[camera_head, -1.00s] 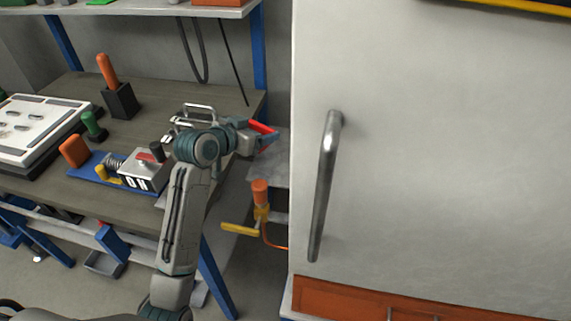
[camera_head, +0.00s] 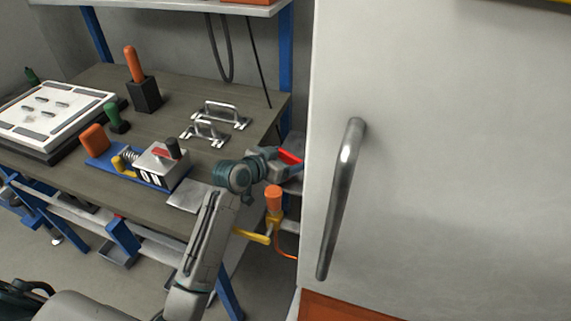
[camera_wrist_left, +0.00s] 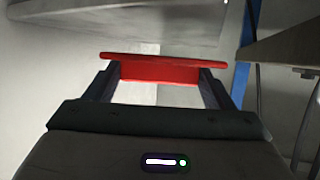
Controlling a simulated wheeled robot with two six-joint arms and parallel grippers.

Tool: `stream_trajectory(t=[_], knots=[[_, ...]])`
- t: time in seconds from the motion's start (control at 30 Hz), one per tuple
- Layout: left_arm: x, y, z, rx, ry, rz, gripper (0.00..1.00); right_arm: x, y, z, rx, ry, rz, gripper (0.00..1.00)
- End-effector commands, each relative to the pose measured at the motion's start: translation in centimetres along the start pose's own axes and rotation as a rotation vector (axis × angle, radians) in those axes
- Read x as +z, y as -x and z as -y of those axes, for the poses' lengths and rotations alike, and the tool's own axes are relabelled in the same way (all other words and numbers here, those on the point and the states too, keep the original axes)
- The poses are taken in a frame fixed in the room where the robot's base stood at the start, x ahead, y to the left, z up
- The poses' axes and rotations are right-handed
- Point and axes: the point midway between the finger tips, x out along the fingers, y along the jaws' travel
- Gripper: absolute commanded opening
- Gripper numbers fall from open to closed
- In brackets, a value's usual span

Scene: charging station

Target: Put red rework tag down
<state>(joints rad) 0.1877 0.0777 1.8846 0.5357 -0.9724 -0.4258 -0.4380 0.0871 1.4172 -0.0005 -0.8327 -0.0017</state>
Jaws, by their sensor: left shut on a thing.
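The red rework tag (camera_head: 289,157) is held at the end of my left arm, between the workbench and the tall white cabinet in the head view. My left gripper (camera_head: 285,165) is shut on it. In the left wrist view the red tag (camera_wrist_left: 160,71) spans crosswise between the two dark fingers of the left gripper (camera_wrist_left: 162,85). Pale surfaces lie beyond the tag, and I cannot tell how far off they are. My right gripper is not in view.
The workbench (camera_head: 185,100) carries metal handles (camera_head: 222,115), a switch fixture (camera_head: 160,163) and a white panel (camera_head: 50,112). The cabinet (camera_head: 430,130), with a long handle (camera_head: 340,200), stands close right. An orange-capped yellow valve (camera_head: 273,200) is just below the gripper.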

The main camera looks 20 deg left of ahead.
Motion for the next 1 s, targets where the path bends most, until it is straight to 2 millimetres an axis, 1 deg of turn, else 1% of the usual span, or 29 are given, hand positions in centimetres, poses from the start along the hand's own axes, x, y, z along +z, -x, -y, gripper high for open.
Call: stream_trajectory(t=[0.03,0.1,0.5,0.53,0.6,0.63,0.87,1.0], knots=[[0.9,-0.3,0.0,0.001,0.003,0.003,0.51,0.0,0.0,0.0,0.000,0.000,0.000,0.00],[1.7,-0.7,0.0,0.001,0.002,0.003,0.51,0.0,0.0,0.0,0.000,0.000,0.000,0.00],[2.2,-0.9,0.0,0.000,0.001,0.000,0.51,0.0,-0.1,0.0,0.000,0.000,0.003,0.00],[2.2,-0.9,0.0,0.000,0.001,0.000,0.80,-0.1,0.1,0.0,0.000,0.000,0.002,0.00],[2.1,-0.9,0.0,0.000,0.001,0.000,0.94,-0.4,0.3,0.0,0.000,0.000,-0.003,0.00],[2.2,-0.9,0.0,0.000,0.001,0.000,0.98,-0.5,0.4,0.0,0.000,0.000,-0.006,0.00],[2.1,-0.9,0.0,0.000,0.001,0.000,0.98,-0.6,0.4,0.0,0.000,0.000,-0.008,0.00],[1.7,-0.7,0.0,0.000,0.000,-0.001,0.98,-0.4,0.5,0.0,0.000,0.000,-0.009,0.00]])
